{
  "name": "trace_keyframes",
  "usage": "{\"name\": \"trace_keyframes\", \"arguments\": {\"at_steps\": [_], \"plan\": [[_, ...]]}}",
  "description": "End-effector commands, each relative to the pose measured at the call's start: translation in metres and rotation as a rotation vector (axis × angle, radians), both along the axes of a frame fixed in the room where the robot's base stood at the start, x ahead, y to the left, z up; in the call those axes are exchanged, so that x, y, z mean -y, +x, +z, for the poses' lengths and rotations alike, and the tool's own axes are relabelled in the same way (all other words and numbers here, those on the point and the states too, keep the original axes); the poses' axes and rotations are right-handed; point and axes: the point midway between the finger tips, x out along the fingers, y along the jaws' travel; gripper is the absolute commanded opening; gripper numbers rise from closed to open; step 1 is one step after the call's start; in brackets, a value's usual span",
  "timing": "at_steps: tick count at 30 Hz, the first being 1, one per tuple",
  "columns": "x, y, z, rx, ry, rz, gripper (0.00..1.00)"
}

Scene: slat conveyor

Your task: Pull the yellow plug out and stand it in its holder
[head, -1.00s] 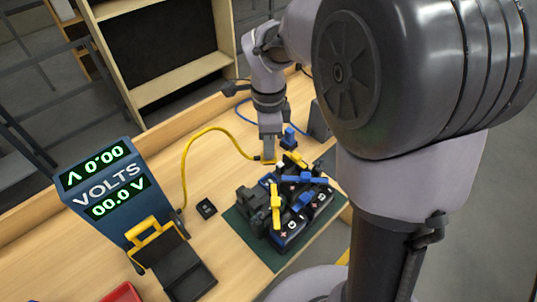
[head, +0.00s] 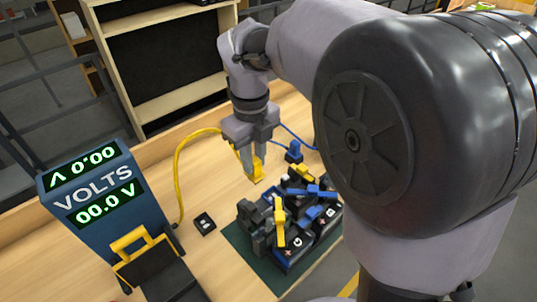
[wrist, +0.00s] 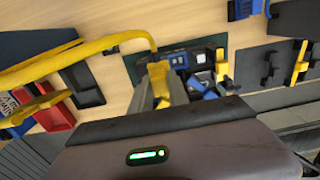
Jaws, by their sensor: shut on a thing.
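My gripper (head: 256,172) is shut on the yellow plug (head: 257,164), which hangs with its yellow cable (head: 181,160) above the bench, behind and left of the battery group (head: 289,252). In the wrist view my gripper (wrist: 162,92) has the yellow plug (wrist: 158,72) between its fingers, with the cable (wrist: 85,52) running left. A small black block with a dark opening (head: 204,223), possibly the plug's holder, stands empty on the bench between the meter and the batteries. A blue plug (head: 293,152) stands upright behind the batteries.
The blue meter (head: 97,200) reads 00.0 V and stands at the left, with a yellow-handled black item (head: 150,262) before it. The batteries, with yellow and blue clamps, sit on a green mat (head: 240,238). Bare bench lies between the gripper and the black block.

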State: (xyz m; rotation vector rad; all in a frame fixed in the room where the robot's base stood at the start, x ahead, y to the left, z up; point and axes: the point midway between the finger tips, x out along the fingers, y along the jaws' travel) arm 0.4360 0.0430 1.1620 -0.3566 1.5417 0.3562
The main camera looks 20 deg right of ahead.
Motion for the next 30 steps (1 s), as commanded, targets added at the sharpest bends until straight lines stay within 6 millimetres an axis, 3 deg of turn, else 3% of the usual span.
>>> {"name": "trace_keyframes", "arguments": {"at_steps": [24,30], "plan": [[-0.136,-0.006,-0.012,0.000,0.000,0.003,0.00],[-0.146,-0.006,-0.013,0.000,0.000,0.000,0.00]]}}
